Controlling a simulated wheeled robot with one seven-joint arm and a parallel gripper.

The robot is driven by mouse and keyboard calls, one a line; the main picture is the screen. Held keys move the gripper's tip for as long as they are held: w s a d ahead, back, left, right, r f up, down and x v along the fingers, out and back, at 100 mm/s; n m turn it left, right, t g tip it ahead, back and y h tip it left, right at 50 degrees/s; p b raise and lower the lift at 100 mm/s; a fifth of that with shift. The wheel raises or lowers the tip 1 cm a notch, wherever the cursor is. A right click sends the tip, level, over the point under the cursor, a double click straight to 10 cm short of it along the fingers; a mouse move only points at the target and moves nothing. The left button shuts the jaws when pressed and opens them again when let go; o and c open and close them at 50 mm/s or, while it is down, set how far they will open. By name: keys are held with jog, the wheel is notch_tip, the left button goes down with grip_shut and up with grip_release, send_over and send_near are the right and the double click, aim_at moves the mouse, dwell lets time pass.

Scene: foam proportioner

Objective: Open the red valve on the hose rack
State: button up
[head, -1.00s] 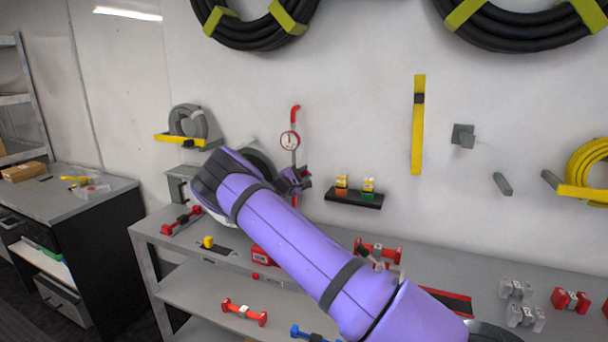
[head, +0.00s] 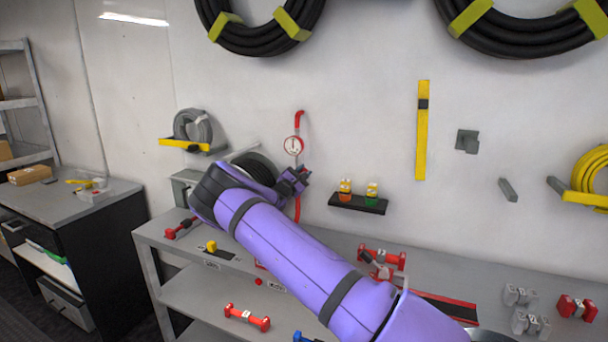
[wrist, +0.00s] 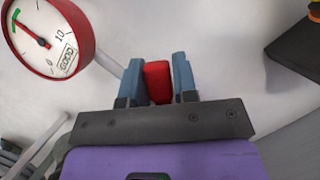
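The red valve handle (wrist: 158,82) shows in the wrist view as a red block between my two blue-grey fingers. My gripper (wrist: 159,80) has one finger on each side of it, with hardly any gap, and appears shut on it. In the head view my gripper (head: 293,180) is at the wall, by the red pipe (head: 298,208) and just below the round gauge (head: 293,145). My fingers hide the valve there. The gauge also shows large at upper left in the wrist view (wrist: 50,38).
A black wall shelf (head: 358,203) with two small bottles is just right of my gripper. A dark hose reel (head: 258,165) is behind my wrist. The grey bench (head: 440,278) below holds red fittings. A grey hose coil (head: 192,128) hangs at left.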

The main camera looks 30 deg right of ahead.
jog(key=o, duration=0.3)
jog(key=shift+r, duration=0.1)
